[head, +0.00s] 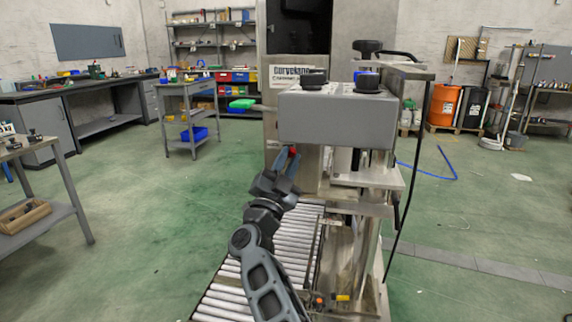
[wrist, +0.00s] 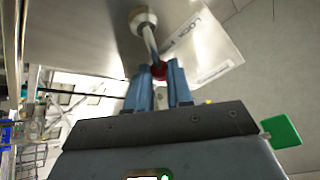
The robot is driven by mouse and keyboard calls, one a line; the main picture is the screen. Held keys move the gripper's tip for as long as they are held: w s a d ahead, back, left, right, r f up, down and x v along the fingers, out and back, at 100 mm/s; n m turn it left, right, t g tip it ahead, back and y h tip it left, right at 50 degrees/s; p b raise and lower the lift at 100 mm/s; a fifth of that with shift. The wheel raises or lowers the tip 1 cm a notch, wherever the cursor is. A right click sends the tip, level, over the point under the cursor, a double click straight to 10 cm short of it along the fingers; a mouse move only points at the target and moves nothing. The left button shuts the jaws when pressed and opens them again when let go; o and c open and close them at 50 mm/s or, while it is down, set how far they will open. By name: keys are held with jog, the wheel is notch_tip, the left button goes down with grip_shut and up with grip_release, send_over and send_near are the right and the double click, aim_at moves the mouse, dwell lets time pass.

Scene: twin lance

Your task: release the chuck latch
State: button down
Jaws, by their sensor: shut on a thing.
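The chuck latch shows in the wrist view as a short metal lever (wrist: 149,40) on a pale round hub (wrist: 142,18), with a red knob (wrist: 159,71) at its free end. A white label (wrist: 203,45) reading "LOCK" lies on the panel beside it. My gripper (wrist: 162,78) is shut on the red knob, its two blue fingers on either side. In the head view my gripper (head: 288,160) reaches up to the machine below its grey box (head: 337,118). A bit of red (head: 292,150) shows at the fingertips; the lever itself is hidden there.
A roller conveyor (head: 292,232) runs under my arm. A green-ended bar (head: 242,104) juts left from the machine, and a green block (wrist: 283,131) shows in the wrist view. A black cable (head: 403,225) hangs at the right. Open floor (head: 165,225) lies to the left.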

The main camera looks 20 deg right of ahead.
jog(key=shift+f, duration=0.1)
dwell(0.3)
jog(key=c, duration=1)
grip_release()
jog(key=v, duration=0.7)
jog(key=shift+s+a+f, duration=0.15)
jog(key=shift+s+a, duration=0.05)
jog(key=shift+a, duration=0.05)
